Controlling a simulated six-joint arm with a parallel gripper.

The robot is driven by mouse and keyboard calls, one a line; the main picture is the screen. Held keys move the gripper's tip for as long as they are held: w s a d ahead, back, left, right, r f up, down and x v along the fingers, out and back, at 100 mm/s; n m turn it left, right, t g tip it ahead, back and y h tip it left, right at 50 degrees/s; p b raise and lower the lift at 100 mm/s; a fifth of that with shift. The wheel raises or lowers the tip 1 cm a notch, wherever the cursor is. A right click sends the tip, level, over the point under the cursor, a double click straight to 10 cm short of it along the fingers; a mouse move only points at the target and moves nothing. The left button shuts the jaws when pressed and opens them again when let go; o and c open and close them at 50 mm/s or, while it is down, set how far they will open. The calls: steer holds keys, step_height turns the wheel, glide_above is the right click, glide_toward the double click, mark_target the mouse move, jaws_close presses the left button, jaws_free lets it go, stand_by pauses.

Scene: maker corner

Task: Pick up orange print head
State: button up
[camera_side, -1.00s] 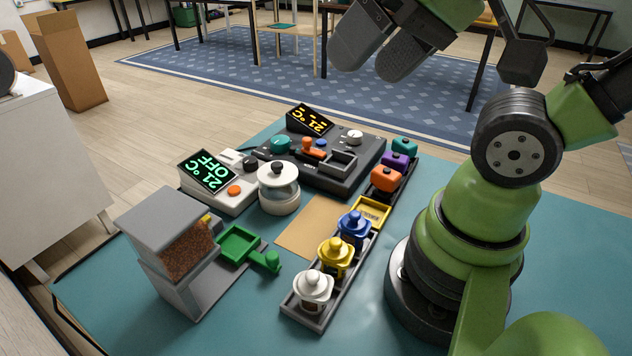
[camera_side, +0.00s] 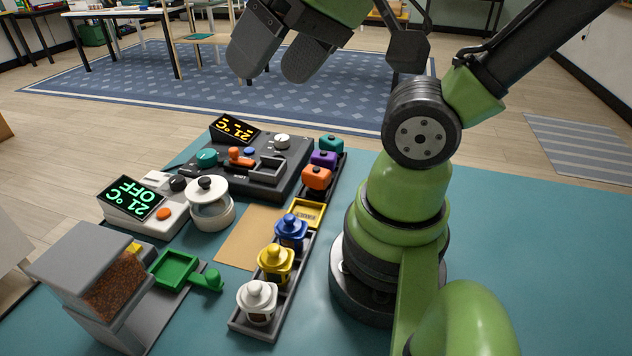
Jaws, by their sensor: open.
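The orange print head (camera_side: 316,178) is a small rounded block with a knob on top. It sits in a dark narrow rack right of the grey machine, nearest the camera in a row with a purple head (camera_side: 323,159) and a teal head (camera_side: 331,143). My gripper (camera_side: 278,62) is open and empty, high up at the top of the picture, well clear of the heads. Its two grey fingers are apart.
Beside the rack stands a grey machine (camera_side: 290,180) with an amber display. A yellow tray (camera_side: 307,213), blue, yellow and white jars (camera_side: 257,300), a white pot (camera_side: 211,212), a green scoop (camera_side: 175,270) and a hopper (camera_side: 80,265) crowd the table. The right side of the mat is clear.

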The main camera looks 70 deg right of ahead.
stand_by(0.4)
steer(key=c, duration=0.6)
steer(key=n+g+h, duration=0.2)
steer(key=g, duration=0.5)
glide_toward(317, 168)
steer(key=shift+w+d+f, duration=0.1)
steer(key=shift+w+f, duration=0.2)
steer(key=shift+w, duration=0.15)
steer(key=shift+s+f, duration=0.1)
steer(key=shift+f, duration=0.3)
steer(key=shift+s+f, duration=0.2)
steer(key=shift+f, duration=4.5)
